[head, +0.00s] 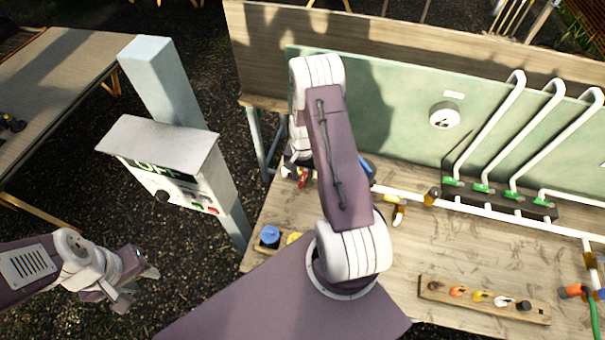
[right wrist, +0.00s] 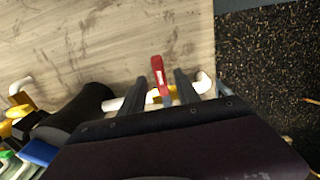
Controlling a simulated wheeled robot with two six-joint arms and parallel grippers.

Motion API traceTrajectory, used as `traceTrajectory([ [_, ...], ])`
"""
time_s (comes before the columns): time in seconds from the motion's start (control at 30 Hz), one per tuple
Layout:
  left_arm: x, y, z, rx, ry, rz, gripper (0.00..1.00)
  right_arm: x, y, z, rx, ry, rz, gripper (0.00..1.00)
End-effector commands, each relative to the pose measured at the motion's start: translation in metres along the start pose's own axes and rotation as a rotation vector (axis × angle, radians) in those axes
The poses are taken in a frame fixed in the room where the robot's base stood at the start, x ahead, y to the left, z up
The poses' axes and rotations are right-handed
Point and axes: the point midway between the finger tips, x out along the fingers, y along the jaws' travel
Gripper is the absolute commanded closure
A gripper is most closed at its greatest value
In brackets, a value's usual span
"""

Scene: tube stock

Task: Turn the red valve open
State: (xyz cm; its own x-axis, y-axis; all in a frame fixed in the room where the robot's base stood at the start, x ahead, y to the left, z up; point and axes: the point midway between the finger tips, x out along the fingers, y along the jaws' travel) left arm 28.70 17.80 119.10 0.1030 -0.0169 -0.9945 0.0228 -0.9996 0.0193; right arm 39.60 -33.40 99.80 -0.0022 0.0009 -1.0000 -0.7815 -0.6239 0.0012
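The red valve handle (right wrist: 158,75) stands up from a white pipe (right wrist: 201,84) with a yellow fitting in the right wrist view. My right gripper (right wrist: 161,78) is open, with one dark finger on each side of the handle and a gap to both. The lower part of the valve is hidden behind the gripper body. In the head view a bit of the red handle (head: 303,178) shows left of my right arm, which covers most of that area. My left gripper (head: 138,286) is open and empty at the lower left, away from the bench.
The wooden bench (head: 400,265) carries a white pipe run with a yellow-handled valve (head: 398,213). A gauge (head: 444,115) is on the green back panel. A rack of small coloured parts (head: 485,300) lies at the front. A grey control box (head: 165,160) stands left of the bench.

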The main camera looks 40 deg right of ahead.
Motion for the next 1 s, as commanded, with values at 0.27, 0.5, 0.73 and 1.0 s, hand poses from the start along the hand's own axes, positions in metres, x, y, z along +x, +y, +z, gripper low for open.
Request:
traceTrajectory([
  [0.27,-0.005,0.0,-0.001,0.0,0.0,0.0,0.64,0.017,0.0,-0.001,-0.001,0.002,-0.001,0.62],
  [0.5,-0.005,0.0,-0.001,0.0,0.0,0.0,0.64,0.016,-0.001,-0.001,-0.001,0.002,-0.001,0.87],
  [0.73,-0.005,0.0,-0.001,0.0,0.0,0.0,0.64,0.016,-0.001,-0.001,0.0,0.002,-0.001,1.0],
  [1.0,-0.005,0.0,-0.001,0.0,0.0,0.0,0.64,0.016,-0.001,-0.001,-0.001,0.003,-0.001,1.0],
])
